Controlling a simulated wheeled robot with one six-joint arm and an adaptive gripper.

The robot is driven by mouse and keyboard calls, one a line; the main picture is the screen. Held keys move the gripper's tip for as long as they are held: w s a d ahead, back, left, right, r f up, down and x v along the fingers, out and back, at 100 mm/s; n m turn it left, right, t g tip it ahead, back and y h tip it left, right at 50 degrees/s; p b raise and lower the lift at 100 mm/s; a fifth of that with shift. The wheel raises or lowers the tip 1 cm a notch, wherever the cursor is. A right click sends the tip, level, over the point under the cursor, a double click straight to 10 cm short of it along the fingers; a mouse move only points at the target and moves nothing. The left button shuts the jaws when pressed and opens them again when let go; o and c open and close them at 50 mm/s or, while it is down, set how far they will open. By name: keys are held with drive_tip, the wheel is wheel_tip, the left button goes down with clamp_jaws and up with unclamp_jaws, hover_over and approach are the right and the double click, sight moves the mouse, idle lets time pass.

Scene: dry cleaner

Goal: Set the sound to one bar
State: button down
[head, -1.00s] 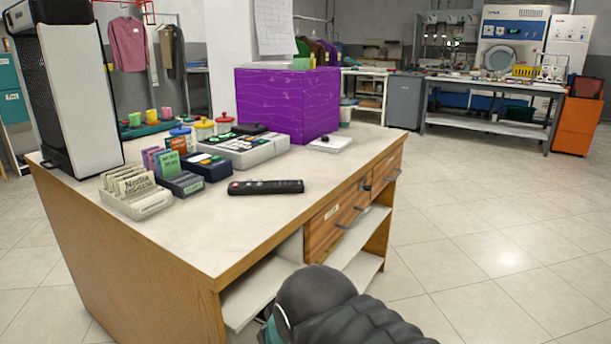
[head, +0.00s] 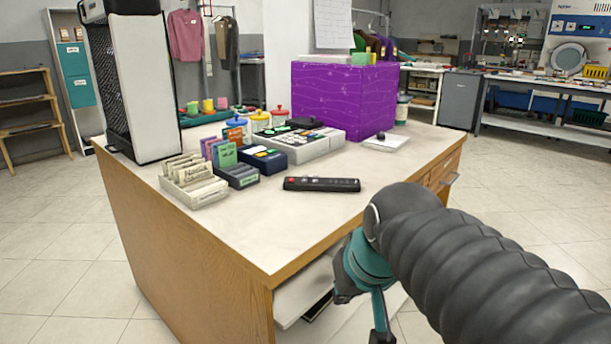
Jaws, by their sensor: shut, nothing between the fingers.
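A black remote (head: 322,184) with a red button at its left end lies flat on the counter top (head: 265,225), near the front edge. A tall speaker-like box (head: 143,85) with a pale front and a black mesh side stands at the counter's left end. No sound bars can be read on anything in view. My arm comes in from the lower right, with a black ribbed sleeve and a teal joint, in front of the counter's near right corner. My gripper's fingers do not show.
Behind the remote stand a card tray (head: 193,188), small dark boxes, a grey keypad unit (head: 318,146) and a large purple box (head: 343,100). A white pad (head: 386,142) with a black knob lies at right. The counter's front part is bare. Open floor lies to the right.

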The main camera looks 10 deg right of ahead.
sight(307, 176)
drive_tip(key=w+r, duration=0.4)
drive_tip(key=w, duration=0.2)
drive_tip(key=w+r+y, duration=0.1)
drive_tip(key=w+r, duration=0.2)
drive_tip(key=w, duration=0.3)
drive_tip(key=w+r+y+p, duration=0.1)
drive_tip(key=w+r, duration=0.3)
drive_tip(key=w, duration=0.2)
drive_tip(key=shift+a+r+m, duration=0.25)
drive_tip(key=shift+r+m, duration=0.05)
drive_tip(key=w+d+r+y, duration=0.1)
drive_tip(key=w+r, duration=0.1)
drive_tip(key=w, duration=0.6)
drive_tip(key=w+d+r+t+y, duration=0.1)
drive_tip(key=w+r+y, duration=0.1)
drive_tip(key=w, duration=0.6)
drive_tip(key=shift+r+p, duration=0.3)
drive_tip(key=shift+r, duration=0.5)
drive_tip(key=shift+f+b, duration=2.75)
drive_tip(key=shift+f, duration=1.65)
drive_tip(key=shift+f, duration=0.15)
drive_tip(key=shift+f+b, duration=0.3)
drive_tip(key=shift+f, duration=0.35)
drive_tip(key=shift+r, duration=0.1)
drive_tip(key=shift+r+p, duration=0.45)
drive_tip(key=shift+r, duration=0.25)
